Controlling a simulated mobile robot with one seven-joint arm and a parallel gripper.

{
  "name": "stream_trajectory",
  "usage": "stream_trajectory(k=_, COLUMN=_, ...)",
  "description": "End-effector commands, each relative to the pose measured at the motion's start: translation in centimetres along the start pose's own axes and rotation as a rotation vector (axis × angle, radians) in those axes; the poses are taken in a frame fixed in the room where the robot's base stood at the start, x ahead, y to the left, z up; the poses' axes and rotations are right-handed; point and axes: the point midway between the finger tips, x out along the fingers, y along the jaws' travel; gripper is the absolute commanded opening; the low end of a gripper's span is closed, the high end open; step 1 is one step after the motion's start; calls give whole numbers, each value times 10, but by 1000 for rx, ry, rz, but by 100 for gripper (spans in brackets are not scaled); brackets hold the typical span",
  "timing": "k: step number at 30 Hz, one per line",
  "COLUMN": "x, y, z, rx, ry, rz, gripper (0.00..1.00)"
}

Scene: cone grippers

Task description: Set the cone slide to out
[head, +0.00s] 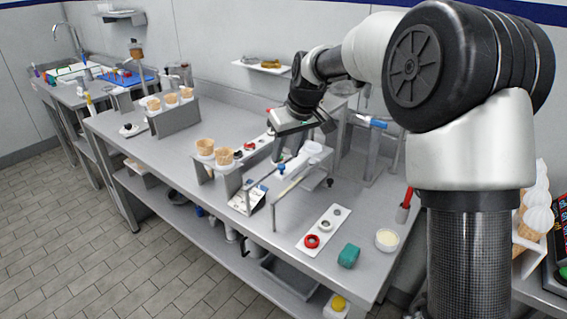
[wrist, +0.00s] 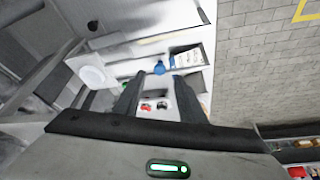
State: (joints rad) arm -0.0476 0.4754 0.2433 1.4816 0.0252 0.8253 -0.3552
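A rail fixture with a small blue knob (head: 281,169) stands on the steel counter, near the middle of the head view; I take this to be the cone slide. The blue knob also shows in the wrist view (wrist: 159,68), just past my fingertips. A white label card (head: 248,197) with dark markings is at the fixture's front left; it shows in the wrist view too (wrist: 188,57). Its writing is too small to read. My gripper (head: 288,150) is above and behind the knob. In the wrist view its two fingers (wrist: 159,80) are apart with nothing held between them.
A holder with wafer cones (head: 224,156) stands left of the fixture. A white plate with a red ring (head: 312,241), a teal object (head: 348,256) and a small bowl (head: 387,239) lie to the front right.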

Motion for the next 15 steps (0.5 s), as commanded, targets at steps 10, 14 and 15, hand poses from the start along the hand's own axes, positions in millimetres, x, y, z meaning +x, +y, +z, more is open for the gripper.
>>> stream_trajectory(k=10, x=44, y=0, z=0, rx=1, ry=0, rz=0, gripper=37)
stream_trajectory(k=14, x=47, y=0, z=0, rx=1, ry=1, rz=1, gripper=37)
stream_trajectory(k=15, x=47, y=0, z=0, rx=1, ry=1, rz=1, gripper=37)
